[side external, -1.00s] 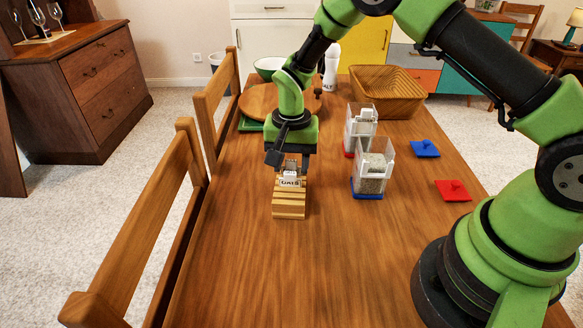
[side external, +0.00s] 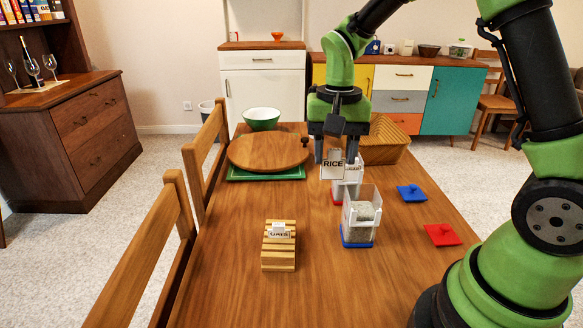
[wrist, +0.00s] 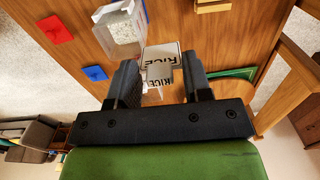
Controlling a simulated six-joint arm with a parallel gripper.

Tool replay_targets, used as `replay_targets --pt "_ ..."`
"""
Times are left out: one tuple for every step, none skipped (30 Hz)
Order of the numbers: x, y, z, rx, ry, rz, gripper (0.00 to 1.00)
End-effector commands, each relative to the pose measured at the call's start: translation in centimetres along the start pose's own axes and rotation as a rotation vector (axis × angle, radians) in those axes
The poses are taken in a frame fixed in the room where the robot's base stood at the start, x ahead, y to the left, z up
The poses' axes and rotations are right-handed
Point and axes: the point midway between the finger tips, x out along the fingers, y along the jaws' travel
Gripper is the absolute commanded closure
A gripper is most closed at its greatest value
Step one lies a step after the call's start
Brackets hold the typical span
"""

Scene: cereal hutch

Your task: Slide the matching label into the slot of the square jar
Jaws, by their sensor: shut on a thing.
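My gripper (side external: 335,157) is shut on the white RICE label (side external: 332,166), above the table and next to the red-based jar (side external: 347,190). The RICE label also shows between my fingers in the wrist view (wrist: 160,55). The red-based jar is partly hidden behind the label and bears a label that seems to read SUGAR (side external: 352,171). The clear, square-looking blue-based jar (side external: 360,218) stands nearer the camera with pale grains inside; it also shows in the wrist view (wrist: 122,30). The striped wooden holder (side external: 278,256) carries an OATS label (side external: 279,233).
A blue lid (side external: 411,193) and a red lid (side external: 442,234) lie right of the jars. A round wooden board (side external: 268,150), a green bowl (side external: 261,118) and a basket (side external: 385,140) are farther back. The table around the holder is clear.

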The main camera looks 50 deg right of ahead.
Motion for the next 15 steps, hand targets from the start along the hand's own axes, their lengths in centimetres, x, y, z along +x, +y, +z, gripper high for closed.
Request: replay_targets --pt "-0.6 1.7 0.5 0.005 -0.002 -0.003 0.77" --pt "-0.8 2.5 0.8 0.004 -0.004 -0.003 0.77" --pt "-1.0 3.5 1.2 0.002 -0.006 -0.004 0.77" --pt "-1.1 4.1 1.5 -0.001 -0.008 -0.004 0.77" --pt "-1.2 4.7 1.8 -0.002 -0.010 -0.004 0.77" --pt "-1.3 5.3 2.1 -0.005 -0.012 -0.004 0.77" --pt "-1.4 5.7 2.3 -0.006 -0.013 -0.005 0.77" --pt "-1.4 6.0 2.5 -0.006 -0.014 -0.004 0.77" --pt "-1.4 6.2 2.6 -0.008 -0.015 -0.004 0.77" --pt "-1.3 6.3 2.7 -0.010 -0.016 -0.004 0.77" --pt "-1.2 6.4 2.8 -0.011 -0.016 -0.004 0.77" --pt "-1.1 6.5 2.8 -0.011 -0.018 -0.004 0.77" --pt "-0.9 6.5 2.8 -0.011 -0.018 -0.004 0.77" --pt "-0.6 6.5 2.8 -0.011 -0.019 -0.004 0.77" --pt "-0.3 6.5 2.8 -0.011 -0.021 -0.003 0.77"
